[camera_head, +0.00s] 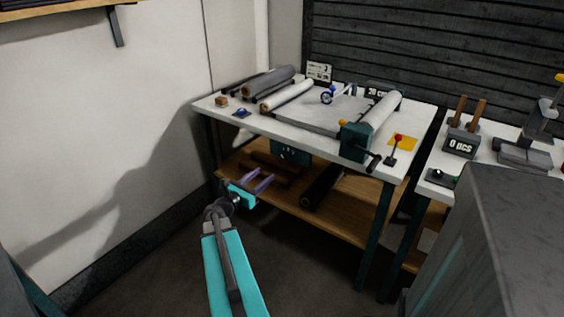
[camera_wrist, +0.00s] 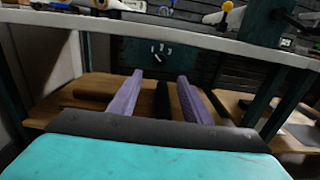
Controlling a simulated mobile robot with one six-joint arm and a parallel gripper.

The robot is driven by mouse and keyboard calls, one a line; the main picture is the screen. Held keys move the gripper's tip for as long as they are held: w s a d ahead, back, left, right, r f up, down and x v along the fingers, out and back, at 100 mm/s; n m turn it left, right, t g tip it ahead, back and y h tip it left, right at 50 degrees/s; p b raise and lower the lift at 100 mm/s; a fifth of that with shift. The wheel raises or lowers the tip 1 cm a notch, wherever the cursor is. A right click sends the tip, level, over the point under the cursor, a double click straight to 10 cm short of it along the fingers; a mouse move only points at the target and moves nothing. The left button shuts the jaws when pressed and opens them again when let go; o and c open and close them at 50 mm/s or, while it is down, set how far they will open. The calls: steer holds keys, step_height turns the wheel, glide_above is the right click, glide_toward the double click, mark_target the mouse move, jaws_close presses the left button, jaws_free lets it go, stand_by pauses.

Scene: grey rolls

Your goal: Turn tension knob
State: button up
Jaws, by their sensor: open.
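The tension knob (camera_wrist: 157,57) looks like a small dark dial with white marks above it, on a dark teal panel (camera_wrist: 138,52) under the front edge of the white bench top. The panel also shows in the head view (camera_head: 290,153), where the knob is too small to make out clearly. My gripper (camera_wrist: 159,80) is open and empty, with two purple fingers apart. In the wrist view the knob appears between and just beyond the fingertips. In the head view my gripper (camera_head: 264,181) is in front of the bench, left of and lower than the panel, apart from it.
The white bench top (camera_head: 265,127) carries rolls (camera_head: 287,95), a teal roller machine (camera_head: 355,140) and a red-knobbed lever (camera_head: 394,150). A wooden lower shelf (camera_head: 290,200) holds dark rolls. A second bench (camera_head: 440,185) stands to the right, and a wall to the left. Floor before the bench is clear.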

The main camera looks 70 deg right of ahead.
mark_target(284, 159)
steer(key=shift+p+x, duration=0.35)
steer(key=shift+x, duration=6.55)
steer(key=c, duration=1)
